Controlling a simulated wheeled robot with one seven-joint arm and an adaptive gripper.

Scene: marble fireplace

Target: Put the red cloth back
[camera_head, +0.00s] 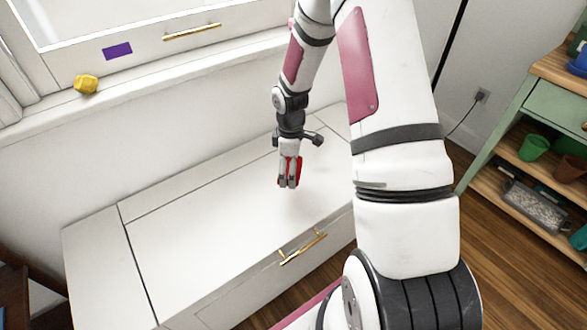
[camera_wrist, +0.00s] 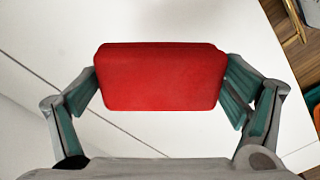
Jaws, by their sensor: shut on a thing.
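The red cloth (camera_wrist: 161,78) looks like a folded, block-like red bundle in the wrist view. It sits between the two fingers of my gripper (camera_wrist: 162,90), which press on its left and right ends. In the head view, my gripper (camera_head: 289,180) points down over the white bench top, and the red cloth (camera_head: 298,168) shows partly behind the fingers. The white bench (camera_head: 200,235) has a flat, bare top with a seam near its left end. I cannot tell whether the cloth touches the bench top or hangs just above it.
A gold handle (camera_head: 302,247) is on the bench front. A yellow lump (camera_head: 86,84) and a purple rectangle (camera_head: 117,51) are at the window sill. A green shelf unit (camera_head: 548,105) with pots stands at the right. The bench top around my gripper is clear.

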